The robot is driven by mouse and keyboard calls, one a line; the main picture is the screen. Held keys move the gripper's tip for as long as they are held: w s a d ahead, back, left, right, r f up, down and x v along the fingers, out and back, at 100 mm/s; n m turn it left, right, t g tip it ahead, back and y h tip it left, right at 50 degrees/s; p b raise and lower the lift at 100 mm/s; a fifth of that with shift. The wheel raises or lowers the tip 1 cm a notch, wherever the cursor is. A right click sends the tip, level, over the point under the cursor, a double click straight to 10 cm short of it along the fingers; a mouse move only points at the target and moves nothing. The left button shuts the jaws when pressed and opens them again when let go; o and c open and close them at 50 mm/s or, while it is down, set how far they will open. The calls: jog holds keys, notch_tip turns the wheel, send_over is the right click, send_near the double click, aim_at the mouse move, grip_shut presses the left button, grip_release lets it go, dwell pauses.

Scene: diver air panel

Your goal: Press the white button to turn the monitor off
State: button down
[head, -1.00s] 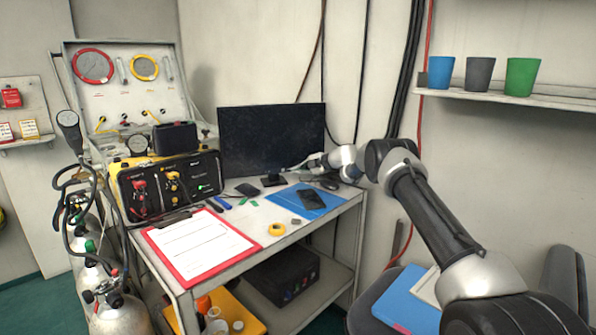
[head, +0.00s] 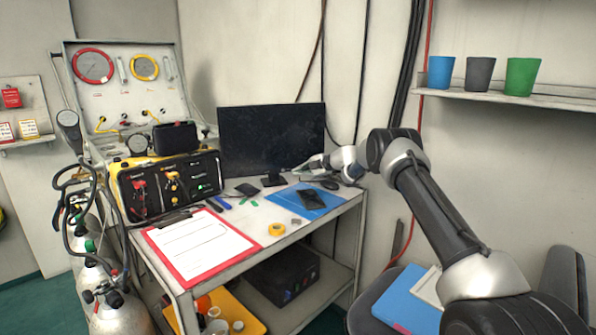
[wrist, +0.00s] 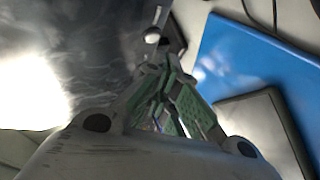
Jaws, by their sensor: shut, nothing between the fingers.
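The monitor (head: 270,135) stands at the back of the bench, its screen dark. In the wrist view its screen (wrist: 75,55) fills the left side with a bright reflection. A small round white button (wrist: 152,35) shows just beyond my fingertips, near the monitor's edge. My gripper (head: 301,167) is shut and empty, low in front of the monitor's right half. In the wrist view my gripper (wrist: 155,78) points toward the button, with a small gap seeming to remain; contact cannot be told. The button is too small to make out in the head view.
A blue folder (head: 325,208) with a dark phone-like device (head: 313,199) lies below my gripper. A black mouse (head: 329,185) is close by on the right. A yellow-black air panel (head: 170,185) stands left of the monitor, and a red clipboard (head: 256,248) lies in front.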

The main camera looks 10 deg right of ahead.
jog(key=shift+s+d, duration=0.2)
jog(key=shift+s, duration=1.05)
jog(key=shift+s+d, duration=0.15)
jog(key=shift+s, duration=1.05)
